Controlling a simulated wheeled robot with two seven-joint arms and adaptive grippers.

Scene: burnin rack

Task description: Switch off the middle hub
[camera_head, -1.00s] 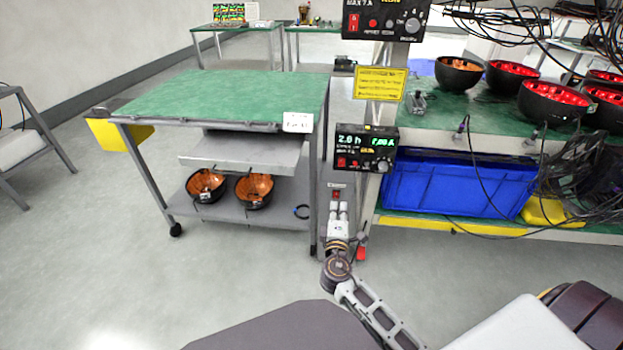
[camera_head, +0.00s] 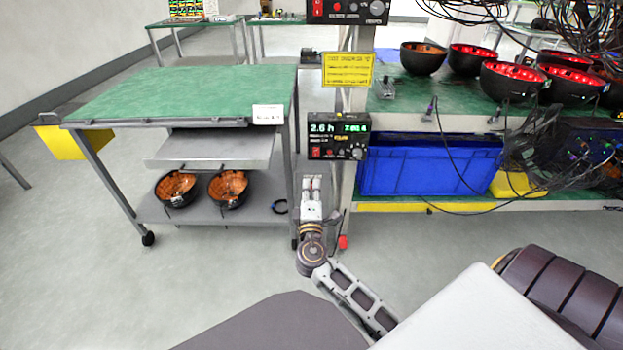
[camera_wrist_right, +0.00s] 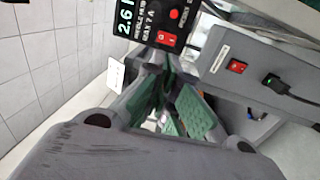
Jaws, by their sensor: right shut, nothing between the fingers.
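A black control box (camera_head: 337,137) with a lit green display and a red switch sits on the rack post in the head view. It also shows at the top of the right wrist view (camera_wrist_right: 150,22). A second such box (camera_head: 347,11) is higher on the post. I cannot tell which is the middle hub. My right gripper (camera_head: 312,184) is shut and empty, below and left of the lower box; its fingers (camera_wrist_right: 163,70) point toward that box. My left gripper is out of view.
A green-topped cart (camera_head: 185,92) with bowls on its lower shelf stands left of the gripper. The rack (camera_head: 410,100) at right holds several bowls, loose cables and a blue crate (camera_head: 425,167). A yellow sign (camera_head: 347,70) hangs on the post. Open floor lies in front.

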